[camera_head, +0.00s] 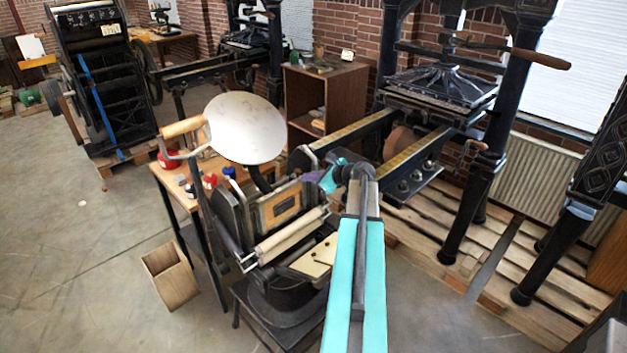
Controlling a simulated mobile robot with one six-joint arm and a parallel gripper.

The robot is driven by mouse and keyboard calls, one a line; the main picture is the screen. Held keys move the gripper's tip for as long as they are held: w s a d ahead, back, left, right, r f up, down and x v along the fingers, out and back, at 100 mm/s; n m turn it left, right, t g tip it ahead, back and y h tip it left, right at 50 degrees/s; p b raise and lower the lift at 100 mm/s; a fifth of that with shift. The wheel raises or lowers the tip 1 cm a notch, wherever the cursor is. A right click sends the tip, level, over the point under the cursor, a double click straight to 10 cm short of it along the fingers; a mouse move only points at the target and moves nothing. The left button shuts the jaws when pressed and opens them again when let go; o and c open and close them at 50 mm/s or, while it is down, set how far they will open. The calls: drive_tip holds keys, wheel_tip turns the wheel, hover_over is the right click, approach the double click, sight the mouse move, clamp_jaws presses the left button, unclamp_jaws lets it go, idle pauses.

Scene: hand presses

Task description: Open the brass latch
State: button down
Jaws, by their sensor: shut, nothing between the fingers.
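A small hand press with a round pale disc (245,128) stands in the middle of the view, in front of my arm. Its frame holds a tan, brass-coloured panel (280,208), with a pale roller (292,236) below it. I cannot make out a separate brass latch; it may be too small to tell or hidden behind my arm. My gripper (325,179) is at the upper right of this press, close to its frame. It is small and partly hidden by my wrist. It looks shut and empty; I cannot tell whether it touches the press.
A wooden side table (172,178) with ink tins stands left of the press, and a wooden bin (170,275) is on the floor. A large black press (440,90) on pallets stands behind at right. A wooden cabinet (345,95) is behind.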

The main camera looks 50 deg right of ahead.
drive_tip(key=shift+w+r, duration=0.1)
drive_tip(key=shift+w, duration=0.05)
drive_tip(key=shift+r, duration=0.1)
idle(0.4)
drive_tip(key=shift+r, duration=0.1)
